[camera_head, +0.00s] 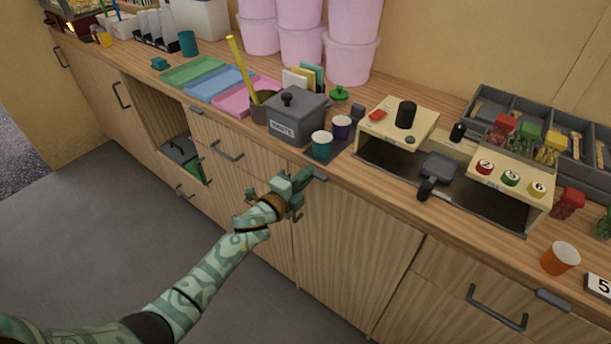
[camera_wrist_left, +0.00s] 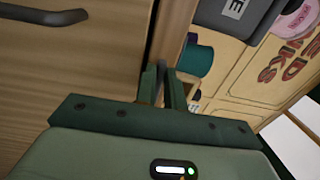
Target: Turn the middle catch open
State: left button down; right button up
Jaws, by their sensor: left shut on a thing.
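The middle catch (camera_head: 319,174) is a small dark grey piece on the counter's front edge, above the tall cupboard door. My left gripper (camera_head: 302,182) is at its left end, in front of the counter edge, and its jaws are shut on the catch. In the left wrist view the narrow green fingers (camera_wrist_left: 166,88) are close together, with a thin grey part between them. Most of the catch is hidden by the fingers there. Similar grey catches sit on the edge at the left (camera_head: 196,109) and at the right (camera_head: 552,300). My right gripper is out of view.
A cream machine (camera_head: 399,122) is to the right. Drawer handles (camera_head: 227,151) jut out at the left. The floor is clear.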

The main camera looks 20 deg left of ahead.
pick_arm(q)
jog(key=shift+f, duration=0.1)
jog(key=c, duration=1.5)
grip_release()
jog(key=p+v, duration=0.2)
jog(key=v, duration=1.4)
jog(key=shift+s, duration=0.2)
